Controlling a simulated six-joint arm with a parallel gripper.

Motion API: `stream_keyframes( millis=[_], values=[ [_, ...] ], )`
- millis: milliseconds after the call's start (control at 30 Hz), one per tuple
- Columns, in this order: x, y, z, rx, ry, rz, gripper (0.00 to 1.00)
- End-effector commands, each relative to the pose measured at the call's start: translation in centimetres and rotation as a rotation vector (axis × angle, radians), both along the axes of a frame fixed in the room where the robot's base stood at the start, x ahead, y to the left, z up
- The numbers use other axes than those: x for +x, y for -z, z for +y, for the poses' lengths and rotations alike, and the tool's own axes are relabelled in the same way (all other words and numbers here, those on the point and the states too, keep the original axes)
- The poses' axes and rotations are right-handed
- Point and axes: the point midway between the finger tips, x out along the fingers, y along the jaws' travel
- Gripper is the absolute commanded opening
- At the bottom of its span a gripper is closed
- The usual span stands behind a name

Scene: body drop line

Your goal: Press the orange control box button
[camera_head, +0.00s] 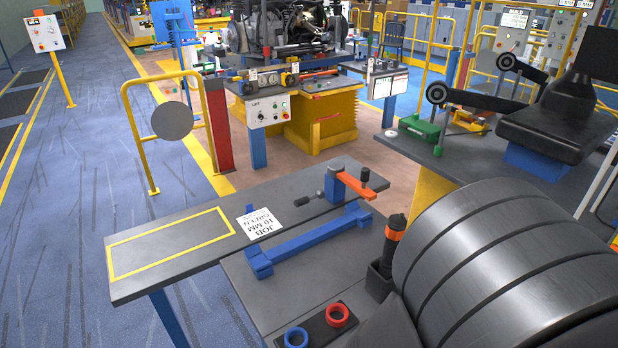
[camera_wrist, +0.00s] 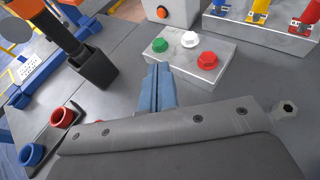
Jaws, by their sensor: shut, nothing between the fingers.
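Nearer, a light grey box (camera_wrist: 190,52) carries a green button (camera_wrist: 160,45), a white button (camera_wrist: 190,39) and a red button (camera_wrist: 208,60). My gripper (camera_wrist: 158,70) is shut and empty, its blue fingers pointing toward the grey box. I cannot make out the orange box, grey box or gripper in the head view.
A black holder (camera_wrist: 95,68) with an orange-banded tool stands left of my gripper. Red (camera_wrist: 62,117) and blue (camera_wrist: 32,155) rings lie left. A grey rack (camera_wrist: 265,32) with coloured tools stands upper right. The head view shows the dark bench (camera_head: 185,225) and a blue rail (camera_head: 310,240).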

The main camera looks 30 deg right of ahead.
Motion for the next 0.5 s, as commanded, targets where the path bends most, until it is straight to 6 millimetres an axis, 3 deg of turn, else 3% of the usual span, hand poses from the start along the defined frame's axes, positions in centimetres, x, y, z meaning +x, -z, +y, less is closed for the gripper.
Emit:
stream_keyframes(
  millis=[267,500],
  values=[
    [1.0,0.5,-1.6,0.032,0.026,0.022,0.00],
    [4.6,1.9,-7.1,0.136,0.153,0.092,0.00]
  ],
)
